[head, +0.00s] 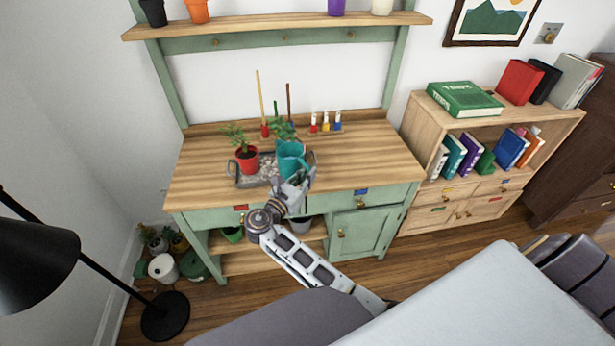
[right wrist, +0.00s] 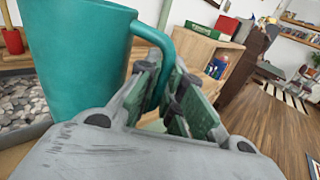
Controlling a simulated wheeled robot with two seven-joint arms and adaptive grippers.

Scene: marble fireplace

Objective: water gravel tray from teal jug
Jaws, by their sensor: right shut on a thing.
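The teal jug (head: 291,158) is above the right part of the gravel tray (head: 236,183) on the bench in the head view. My right gripper (head: 297,183) is shut on the jug's handle. In the right wrist view the jug (right wrist: 82,65) fills the left side, and its handle (right wrist: 158,45) runs between the fingers (right wrist: 165,95). The jug looks close to upright; no water shows. Grey gravel (right wrist: 22,105) lies behind the jug at the left edge. A plant in a red pot (head: 247,160) stands in the tray's left part. Another plant (head: 283,130) is partly hidden behind the jug. My left gripper is out of view.
The wooden bench top (head: 385,160) is clear to the right. Small red, blue and yellow bottles (head: 326,123) and upright tools stand at its back. A bookcase (head: 480,140) stands to the right, and a black lamp (head: 35,255) at the left.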

